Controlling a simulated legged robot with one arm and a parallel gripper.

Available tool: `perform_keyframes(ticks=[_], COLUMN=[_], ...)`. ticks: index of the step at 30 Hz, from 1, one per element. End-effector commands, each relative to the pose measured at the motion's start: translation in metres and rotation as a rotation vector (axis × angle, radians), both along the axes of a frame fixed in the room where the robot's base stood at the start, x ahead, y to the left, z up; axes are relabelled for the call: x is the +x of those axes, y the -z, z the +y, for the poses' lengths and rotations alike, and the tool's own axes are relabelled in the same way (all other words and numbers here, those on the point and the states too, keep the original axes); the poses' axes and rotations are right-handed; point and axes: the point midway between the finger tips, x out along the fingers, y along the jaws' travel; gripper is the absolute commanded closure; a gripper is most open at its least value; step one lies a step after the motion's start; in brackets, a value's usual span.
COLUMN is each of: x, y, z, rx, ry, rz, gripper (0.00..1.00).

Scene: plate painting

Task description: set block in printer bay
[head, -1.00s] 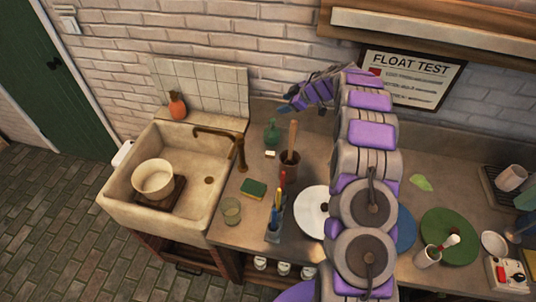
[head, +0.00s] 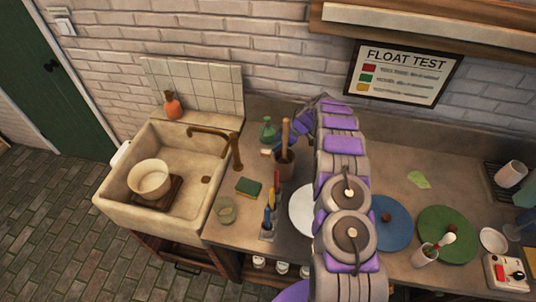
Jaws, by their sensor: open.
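No printer bay can be clearly made out in the head view. A small pale piece (head: 266,153), possibly the block, lies on the counter between the green bottle and the brown pot; it is too small to be sure. My gripper (head: 290,142) is open, reaching down behind the pot at the back of the counter, close to the right of the pale piece. The pot and its wooden handle partly hide the fingertips. I cannot tell whether they touch anything.
The brown pot (head: 284,168) and green bottle (head: 268,130) stand close to my gripper. A sink (head: 113,203) with a bowl (head: 149,180) is left. White (head: 301,212), blue (head: 393,225) and green (head: 450,234) plates lie right. A red-and-white device (head: 506,272) stands far right.

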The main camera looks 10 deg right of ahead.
Motion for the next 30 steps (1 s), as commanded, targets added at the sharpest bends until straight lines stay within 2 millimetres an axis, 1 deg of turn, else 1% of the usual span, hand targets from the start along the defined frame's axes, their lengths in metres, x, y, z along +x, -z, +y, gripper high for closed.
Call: perform_keyframes(ticks=[1,6,11,16,21,28,29,30], x=[0.001,0.003,0.005,0.007,0.013,0.013,0.013,0.013], y=[0.006,0.014,0.022,0.045,0.059,0.06,0.06,0.06], z=[0.007,0.019,0.02,0.025,0.033,0.04,0.04,0.041], rx=[-0.001,-0.007,-0.004,0.002,0.002,-0.002,-0.003,-0.003], ry=[-0.004,-0.004,-0.004,-0.003,-0.003,-0.002,-0.003,-0.003], rz=[0.0,0.0,0.002,0.006,0.0,0.001,0.0,0.0], gripper=[0.4,0.4,0.4,0.4,0.4,0.4,0.41,0.45])
